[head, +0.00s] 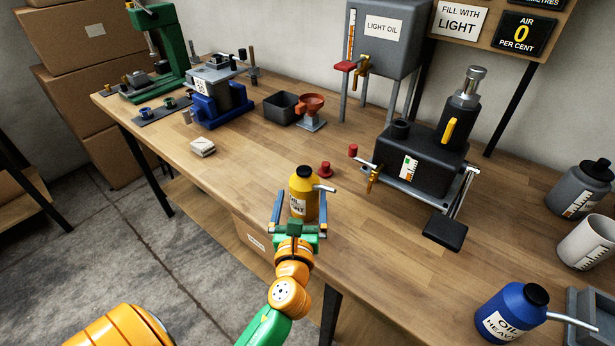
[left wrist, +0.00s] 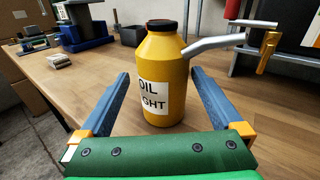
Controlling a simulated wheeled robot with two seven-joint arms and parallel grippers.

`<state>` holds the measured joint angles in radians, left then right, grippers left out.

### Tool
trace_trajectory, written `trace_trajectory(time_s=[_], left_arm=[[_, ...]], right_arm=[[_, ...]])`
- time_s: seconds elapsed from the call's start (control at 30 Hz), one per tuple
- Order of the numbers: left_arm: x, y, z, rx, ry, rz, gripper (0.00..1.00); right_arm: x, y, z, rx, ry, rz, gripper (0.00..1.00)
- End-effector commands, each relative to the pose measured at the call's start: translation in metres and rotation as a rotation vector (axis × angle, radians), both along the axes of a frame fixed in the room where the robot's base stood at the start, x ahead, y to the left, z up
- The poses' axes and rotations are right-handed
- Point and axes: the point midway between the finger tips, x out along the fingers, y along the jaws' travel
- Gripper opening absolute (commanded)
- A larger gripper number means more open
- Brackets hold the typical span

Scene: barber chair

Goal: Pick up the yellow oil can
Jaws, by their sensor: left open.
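The yellow oil can (head: 304,191) stands upright on the wooden workbench, with a black cap, a white label and a grey spout pointing right. It also shows in the left wrist view (left wrist: 164,70), where the label's visible letters read "OIL" and "GHT". My left gripper (head: 299,208) is open at the bench's front edge, with its blue fingers on either side of the can's lower body. In the left wrist view the fingers (left wrist: 160,84) show a gap on both sides of the can. My right gripper is not in view.
A small red knob-like piece (head: 325,169) lies just behind the can. A black pump unit (head: 410,150) stands to the right. A blue oil can (head: 511,312) is at the front right.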

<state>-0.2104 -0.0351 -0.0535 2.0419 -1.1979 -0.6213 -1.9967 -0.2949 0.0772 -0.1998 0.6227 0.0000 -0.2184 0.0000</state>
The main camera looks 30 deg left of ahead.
Motion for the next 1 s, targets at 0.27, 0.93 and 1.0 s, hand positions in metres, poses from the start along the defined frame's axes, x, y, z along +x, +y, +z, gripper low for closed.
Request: trace_trajectory(time_s=[0.27, 0.93, 1.0], left_arm=[[0.029, 0.012, 0.007, 0.072, 0.016, -0.01, 1.0], [0.065, 0.032, 0.004, 0.065, 0.016, -0.011, 0.43], [0.065, 0.032, 0.004, 0.065, 0.016, -0.011, 0.24]], right_arm=[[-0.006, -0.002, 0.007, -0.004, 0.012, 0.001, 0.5], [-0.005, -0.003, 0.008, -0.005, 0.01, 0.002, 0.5], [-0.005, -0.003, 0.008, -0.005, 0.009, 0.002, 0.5]])
